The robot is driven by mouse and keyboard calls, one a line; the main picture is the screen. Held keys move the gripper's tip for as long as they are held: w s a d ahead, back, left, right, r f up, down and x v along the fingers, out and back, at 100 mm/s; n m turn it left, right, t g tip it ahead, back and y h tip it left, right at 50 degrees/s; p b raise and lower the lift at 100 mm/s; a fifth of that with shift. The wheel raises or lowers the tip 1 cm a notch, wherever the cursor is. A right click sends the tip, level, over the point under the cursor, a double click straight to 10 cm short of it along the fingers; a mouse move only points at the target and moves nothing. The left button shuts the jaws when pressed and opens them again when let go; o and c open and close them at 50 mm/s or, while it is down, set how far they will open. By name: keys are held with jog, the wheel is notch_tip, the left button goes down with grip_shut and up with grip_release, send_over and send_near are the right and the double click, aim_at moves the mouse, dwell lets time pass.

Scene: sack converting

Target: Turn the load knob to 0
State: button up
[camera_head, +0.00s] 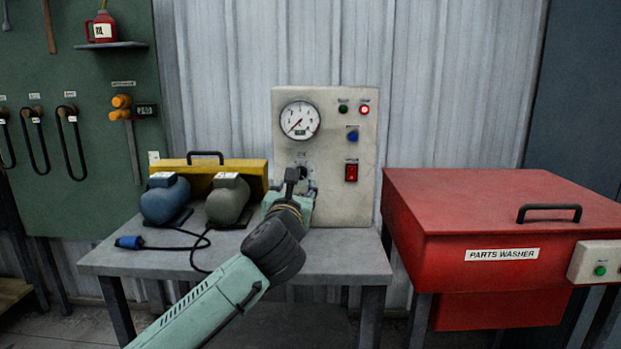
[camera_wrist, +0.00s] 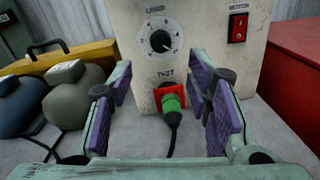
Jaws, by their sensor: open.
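The load knob (camera_wrist: 160,41) is a black round knob with a pointer on a pale dial, on the front of the cream test panel (camera_wrist: 125,20). It faces me at the top middle of the wrist view. Its scale numbers are too small to read. In the head view my gripper mostly hides it. My gripper (camera_wrist: 162,82) is open, with purple pads at left and right. It is empty and stands in front of the panel, lower than the knob and apart from it. My gripper also shows in the head view (camera_head: 292,188).
A green plug (camera_wrist: 172,103) with a black cable sits in a red socket just below the knob, between my fingers. A red switch (camera_head: 351,172) and a gauge (camera_head: 300,120) are on the panel. Two motors (camera_head: 228,200) and a yellow case (camera_head: 248,172) stand left. A red parts washer (camera_head: 480,210) stands right.

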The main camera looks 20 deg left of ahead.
jog(key=p+x, duration=0.1)
jog(key=x, duration=0.8)
jog(key=shift+w, duration=0.1)
grip_shut()
